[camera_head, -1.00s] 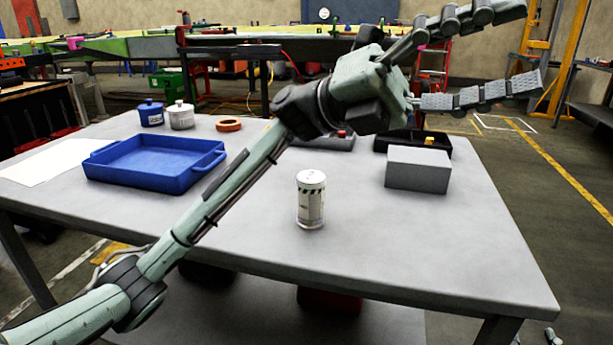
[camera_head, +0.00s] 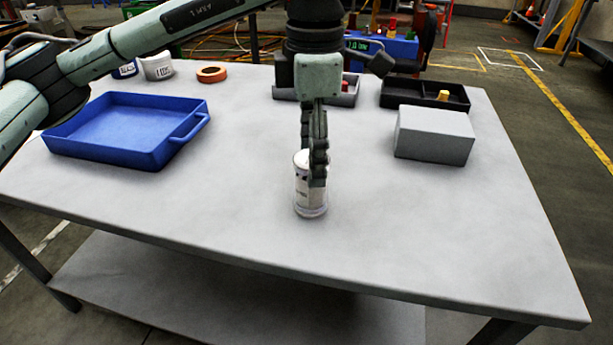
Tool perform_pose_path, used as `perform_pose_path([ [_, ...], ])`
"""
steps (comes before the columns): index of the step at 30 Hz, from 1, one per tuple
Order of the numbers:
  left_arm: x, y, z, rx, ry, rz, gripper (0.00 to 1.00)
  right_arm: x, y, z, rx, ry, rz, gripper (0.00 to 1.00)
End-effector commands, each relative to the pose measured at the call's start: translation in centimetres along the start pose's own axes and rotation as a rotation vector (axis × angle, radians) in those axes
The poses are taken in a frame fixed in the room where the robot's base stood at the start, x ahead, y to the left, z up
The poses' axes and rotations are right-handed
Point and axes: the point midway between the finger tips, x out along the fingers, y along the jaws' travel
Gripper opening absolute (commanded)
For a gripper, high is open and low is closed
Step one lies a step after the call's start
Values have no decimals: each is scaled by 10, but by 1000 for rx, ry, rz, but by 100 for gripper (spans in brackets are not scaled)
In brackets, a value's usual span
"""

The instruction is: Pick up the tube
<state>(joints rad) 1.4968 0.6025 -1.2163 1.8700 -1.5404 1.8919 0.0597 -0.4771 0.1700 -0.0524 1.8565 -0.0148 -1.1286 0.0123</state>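The tube (camera_head: 304,196) is a white cylinder with a printed label and a clear base. It stands upright near the middle of the grey table (camera_head: 400,225). My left gripper (camera_head: 318,168) points straight down at it. One jointed finger hangs in front of the tube's right side and covers part of its top and label. The fingers are seen nearly edge-on, so I cannot tell whether they touch the tube or how wide they are apart. My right gripper is not in view.
A blue tray (camera_head: 115,140) lies on the left. A grey box (camera_head: 435,135) sits at the right. Behind are a black bin (camera_head: 415,97), a grey bin (camera_head: 345,98), an orange ring (camera_head: 212,74) and a white pot (camera_head: 157,67). The table front is clear.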

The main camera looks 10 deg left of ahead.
Motion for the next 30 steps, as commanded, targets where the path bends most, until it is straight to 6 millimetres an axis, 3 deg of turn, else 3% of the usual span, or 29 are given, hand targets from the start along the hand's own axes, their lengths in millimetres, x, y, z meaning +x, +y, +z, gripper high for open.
perform_pose_path([
  [13, 58, -6, -4, 1, -3, -5, 63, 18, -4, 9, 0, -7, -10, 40],
  [23, 66, -6, -4, 2, -5, -3, 63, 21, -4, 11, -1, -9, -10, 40],
  [30, 66, -6, -4, 2, -5, -4, 34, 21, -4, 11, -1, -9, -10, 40],
])
